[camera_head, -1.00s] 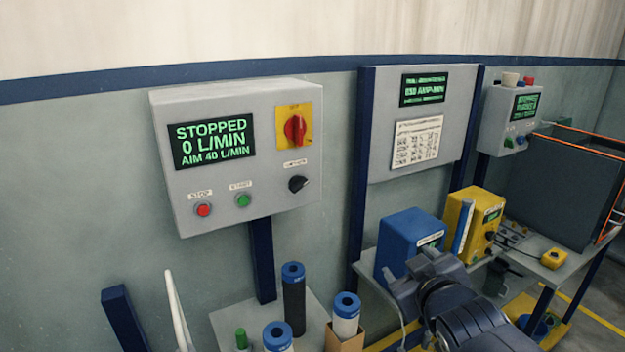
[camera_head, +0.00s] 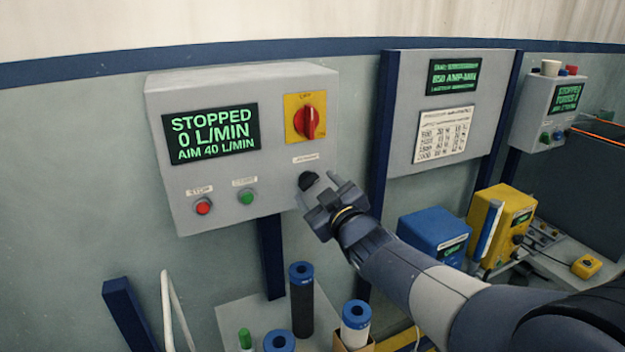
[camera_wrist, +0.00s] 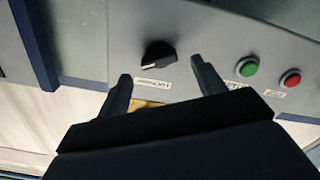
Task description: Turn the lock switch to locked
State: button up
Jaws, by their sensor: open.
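A black rotary knob (camera_head: 308,181) sits at the lower right of a grey control box (camera_head: 230,72), under a small label too blurred to read surely. I take it for the lock switch. The knob also shows in the wrist view (camera_wrist: 158,52), with a pale mark on it. My gripper (camera_head: 318,190) is open in front of the knob. In the wrist view its two fingers (camera_wrist: 160,69) are spread to either side of the knob's position, and I see no contact. A red rotary handle (camera_head: 307,121) on a yellow plate is above the knob.
The box's screen (camera_head: 211,135) reads STOPPED, 0 L/MIN, AIM 40 L/MIN. A red button (camera_head: 203,206) and a green button (camera_head: 246,197) are to the left. Blue-capped cylinders (camera_head: 301,300) stand below. A blue box (camera_head: 434,236) and yellow box (camera_head: 502,226) are at right.

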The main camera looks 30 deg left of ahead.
aim_at(311, 183)
jog(key=shift+p+x, duration=0.4)
jog(key=shift+x, duration=1.15)
jog(key=shift+c, duration=0.3)
jog(key=c, duration=0.9)
